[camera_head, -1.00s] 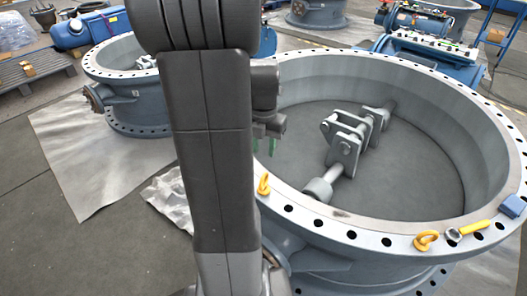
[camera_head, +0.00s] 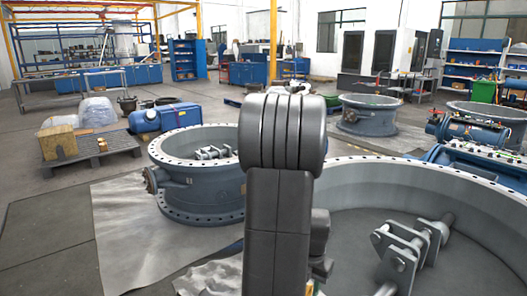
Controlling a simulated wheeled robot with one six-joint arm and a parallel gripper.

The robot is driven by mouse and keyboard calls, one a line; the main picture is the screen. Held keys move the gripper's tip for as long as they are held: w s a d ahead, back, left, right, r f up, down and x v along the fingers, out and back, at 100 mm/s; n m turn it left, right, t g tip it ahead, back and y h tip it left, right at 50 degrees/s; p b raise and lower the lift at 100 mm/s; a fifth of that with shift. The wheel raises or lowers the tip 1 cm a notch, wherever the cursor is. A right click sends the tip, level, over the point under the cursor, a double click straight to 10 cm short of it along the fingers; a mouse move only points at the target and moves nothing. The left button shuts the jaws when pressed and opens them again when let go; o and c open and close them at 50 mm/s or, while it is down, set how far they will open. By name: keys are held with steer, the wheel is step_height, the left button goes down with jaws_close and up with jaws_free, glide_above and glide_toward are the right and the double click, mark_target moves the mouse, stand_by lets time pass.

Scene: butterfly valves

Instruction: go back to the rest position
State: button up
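My arm stands upright in the middle of the view, with its dark upper link in front of the large valve. My gripper (camera_head: 321,268) shows only in part, low behind the right side of that link. Its fingers are not clear, so I cannot tell if they are open or shut, or whether they hold anything. The large grey butterfly valve body (camera_head: 480,182) fills the lower right and is cut off by the frame. Its inner hinge bracket (camera_head: 403,250) shows inside the ring.
Another valve (camera_head: 368,120) stands farther back. Grey floor is open at far left.

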steer(key=shift+f, duration=1.5)
step_height(320, 180, up, 14)
steer(key=p, duration=0.2)
step_height(320, 180, down, 13)
steer(key=shift+f+b, duration=0.2)
steer(key=shift+b, duration=0.95)
steer(key=shift+f, duration=0.35)
steer(key=m, duration=0.5)
steer(key=shift+r, duration=0.1)
steer(key=shift+m, duration=2.2)
steer(key=shift+a, duration=0.1)
